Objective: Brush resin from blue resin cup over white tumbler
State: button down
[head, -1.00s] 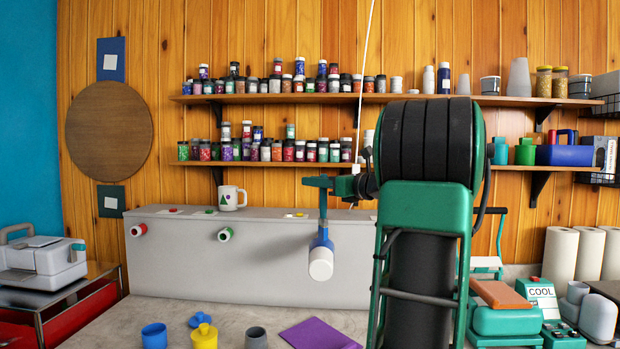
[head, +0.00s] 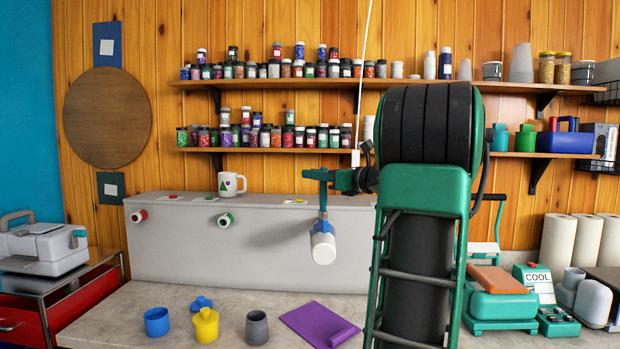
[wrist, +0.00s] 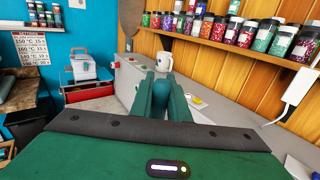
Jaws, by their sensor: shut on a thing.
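A white tumbler (head: 323,248) sticks out from the grey panel's front in the head view, its free end tilted down toward me. Blue shows at its upper end. My gripper (head: 322,203) is right above it, teal fingers pointing down. It is shut on the brush, which is mostly hidden; I cannot tell whether the bristles touch the tumbler. In the wrist view my gripper (wrist: 163,88) shows as close teal fingers, with the tumbler out of sight. The open blue resin cup (head: 156,322) stands on the worktop, front left, well away from my gripper.
A yellow cup (head: 205,326), a low blue piece (head: 201,303), a grey cup (head: 257,328) and a purple mat (head: 320,324) lie on the worktop. The grey panel (head: 180,250) carries other stubs and a mug (head: 230,185) on top. A white cord hangs near my arm.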

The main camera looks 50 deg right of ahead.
jog(key=shift+f, duration=0.85)
dwell(0.5)
jog(key=shift+d+f, duration=0.1)
dwell(2.0)
